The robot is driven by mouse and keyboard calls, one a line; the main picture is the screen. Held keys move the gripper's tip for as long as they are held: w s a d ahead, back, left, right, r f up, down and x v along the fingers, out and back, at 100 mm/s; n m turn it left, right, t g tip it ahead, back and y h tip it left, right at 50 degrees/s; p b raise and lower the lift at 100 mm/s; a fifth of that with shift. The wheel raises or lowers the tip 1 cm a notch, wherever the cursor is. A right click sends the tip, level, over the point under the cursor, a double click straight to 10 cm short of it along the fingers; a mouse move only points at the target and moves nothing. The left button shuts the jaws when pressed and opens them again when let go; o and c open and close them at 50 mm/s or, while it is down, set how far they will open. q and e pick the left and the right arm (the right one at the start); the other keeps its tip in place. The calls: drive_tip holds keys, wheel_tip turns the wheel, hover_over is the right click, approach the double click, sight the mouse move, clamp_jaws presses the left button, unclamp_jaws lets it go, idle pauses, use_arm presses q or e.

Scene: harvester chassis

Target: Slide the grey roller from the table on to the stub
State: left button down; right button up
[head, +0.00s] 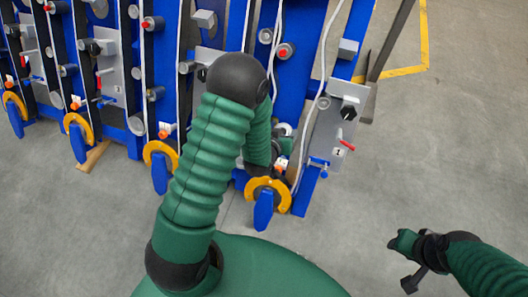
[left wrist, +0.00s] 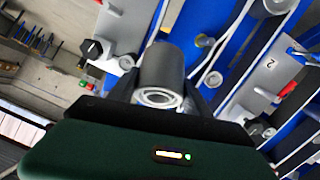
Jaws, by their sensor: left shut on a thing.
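The grey roller (left wrist: 162,72) is between the two dark fingers of my left gripper (left wrist: 163,88) in the left wrist view. Its ringed hollow end faces the camera. Blue chassis parts lie behind it. In the head view my left gripper (head: 284,140) is mostly hidden behind my own forearm, at the right-hand end of the chassis. Small grey round stubs (left wrist: 213,78) show on the chassis right of the roller. I cannot tell which stub is the task's one, or whether the roller touches any. The table is not recognisable. My right gripper (head: 403,242) is far from the chassis.
The blue chassis (head: 309,90) has several bars with grey rollers, red-tipped pegs and orange rings (head: 268,194) along its lower edge. A grey plate (head: 331,130) with a black knob and red lever is at its right end.

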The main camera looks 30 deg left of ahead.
use_arm(q)
drive_tip(key=w+a+f+n+t+y+b, duration=0.2)
drive_tip(key=a+f+b, duration=0.3)
drive_tip(key=f+b, duration=0.3)
drive_tip(key=w+a+f+n+t+y+b, duration=0.2)
drive_tip(key=a+f+n+y+b, duration=0.2)
drive_tip(key=f+b, duration=0.4)
drive_tip(key=a+y+b, duration=0.1)
drive_tip(key=b, duration=0.4)
drive_tip(key=shift+a+f+t, duration=0.2)
drive_tip(key=shift+a+t, duration=0.1)
drive_tip(key=shift+w, duration=0.15)
drive_tip(key=shift+w, duration=0.1)
